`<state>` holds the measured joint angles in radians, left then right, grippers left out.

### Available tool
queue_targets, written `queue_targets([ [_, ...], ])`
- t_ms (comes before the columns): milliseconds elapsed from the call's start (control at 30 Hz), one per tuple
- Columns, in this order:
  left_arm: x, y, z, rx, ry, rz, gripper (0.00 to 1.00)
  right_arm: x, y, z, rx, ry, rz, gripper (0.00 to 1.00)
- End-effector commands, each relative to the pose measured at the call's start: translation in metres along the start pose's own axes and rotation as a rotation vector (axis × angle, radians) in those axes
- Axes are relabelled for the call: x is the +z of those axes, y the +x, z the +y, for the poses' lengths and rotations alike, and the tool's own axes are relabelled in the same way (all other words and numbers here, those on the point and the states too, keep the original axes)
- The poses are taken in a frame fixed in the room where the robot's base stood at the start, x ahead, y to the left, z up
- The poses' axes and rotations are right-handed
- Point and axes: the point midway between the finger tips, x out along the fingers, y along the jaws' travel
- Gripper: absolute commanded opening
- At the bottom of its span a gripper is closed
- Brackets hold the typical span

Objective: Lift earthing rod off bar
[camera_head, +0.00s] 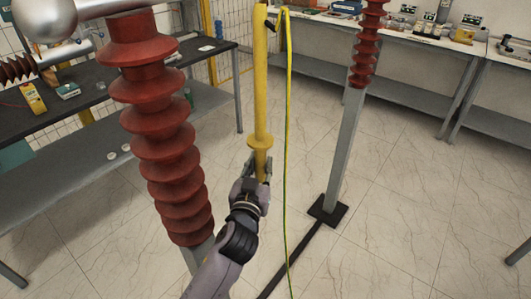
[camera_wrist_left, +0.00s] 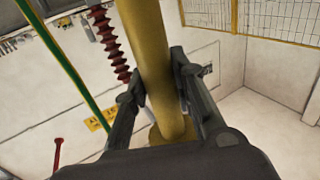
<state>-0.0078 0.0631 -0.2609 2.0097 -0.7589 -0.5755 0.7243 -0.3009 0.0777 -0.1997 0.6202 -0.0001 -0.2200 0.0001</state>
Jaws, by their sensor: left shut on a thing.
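The yellow earthing rod (camera_head: 260,75) stands upright in the middle of the head view, with a round collar on its lower part. A green-yellow cable (camera_head: 288,120) hangs from near its top down to the floor. My left gripper (camera_head: 257,168) is shut on the rod just below the collar. In the left wrist view the rod (camera_wrist_left: 150,50) runs between the two fingers of the gripper (camera_wrist_left: 160,95). My right gripper is not in view.
A large red ribbed insulator (camera_head: 160,150) stands close on the left, under a silver metal part. A second red insulator (camera_head: 367,45) stands on a grey post (camera_head: 347,150) at right. Benches (camera_head: 420,40) line the back. The tiled floor at right is clear.

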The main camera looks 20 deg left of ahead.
Motion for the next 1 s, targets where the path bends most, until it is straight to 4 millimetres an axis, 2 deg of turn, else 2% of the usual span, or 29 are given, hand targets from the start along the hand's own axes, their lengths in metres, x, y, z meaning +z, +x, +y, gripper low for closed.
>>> queue_targets([
  [33, 0.002, -0.015, 0.001, 0.002, -0.004, 0.004, 0.00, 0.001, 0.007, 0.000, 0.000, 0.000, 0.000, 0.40],
  [200, 0.001, -0.049, 0.000, 0.000, -0.002, 0.003, 0.00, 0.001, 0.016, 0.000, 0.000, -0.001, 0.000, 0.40],
  [400, -0.002, -0.070, 0.000, 0.000, -0.001, 0.004, 0.00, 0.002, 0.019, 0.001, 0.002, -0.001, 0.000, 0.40],
  [1000, -0.036, -0.074, 0.000, 0.000, -0.001, 0.006, 0.00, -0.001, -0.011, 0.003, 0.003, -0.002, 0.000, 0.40],
])
